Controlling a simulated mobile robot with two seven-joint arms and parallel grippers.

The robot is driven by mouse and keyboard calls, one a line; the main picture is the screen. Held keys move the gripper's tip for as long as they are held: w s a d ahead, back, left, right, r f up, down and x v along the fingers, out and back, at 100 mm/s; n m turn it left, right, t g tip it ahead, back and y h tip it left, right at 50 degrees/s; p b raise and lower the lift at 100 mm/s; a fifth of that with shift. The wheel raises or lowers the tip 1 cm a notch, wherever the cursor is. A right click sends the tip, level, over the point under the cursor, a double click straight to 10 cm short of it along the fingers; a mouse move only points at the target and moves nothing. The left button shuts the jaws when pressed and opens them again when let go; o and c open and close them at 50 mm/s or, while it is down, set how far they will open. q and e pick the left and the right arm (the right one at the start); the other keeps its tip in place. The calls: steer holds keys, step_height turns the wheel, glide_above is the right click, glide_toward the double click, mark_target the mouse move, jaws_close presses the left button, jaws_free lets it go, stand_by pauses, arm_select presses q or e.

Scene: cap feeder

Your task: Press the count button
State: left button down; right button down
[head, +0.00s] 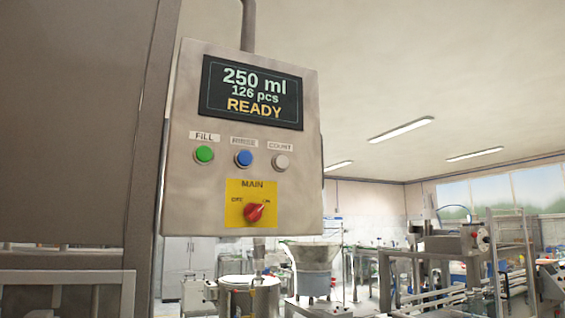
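The count button (281,162) is a round pale grey-white button on the control panel (300,200), under a label that reads COUNT. It is the rightmost of three buttons in a row. The panel's screen (252,92) reads 250 ml, 126 pcs, READY. Neither of my grippers shows in the head view, so their state and distance from the button are not visible.
A green FILL button (204,154) and a blue button (243,158) sit left of the count button. Below is a red MAIN switch (254,212) on a yellow plate, its pointer towards ON. A large metal cabinet (75,120) stands left. Machinery fills the background.

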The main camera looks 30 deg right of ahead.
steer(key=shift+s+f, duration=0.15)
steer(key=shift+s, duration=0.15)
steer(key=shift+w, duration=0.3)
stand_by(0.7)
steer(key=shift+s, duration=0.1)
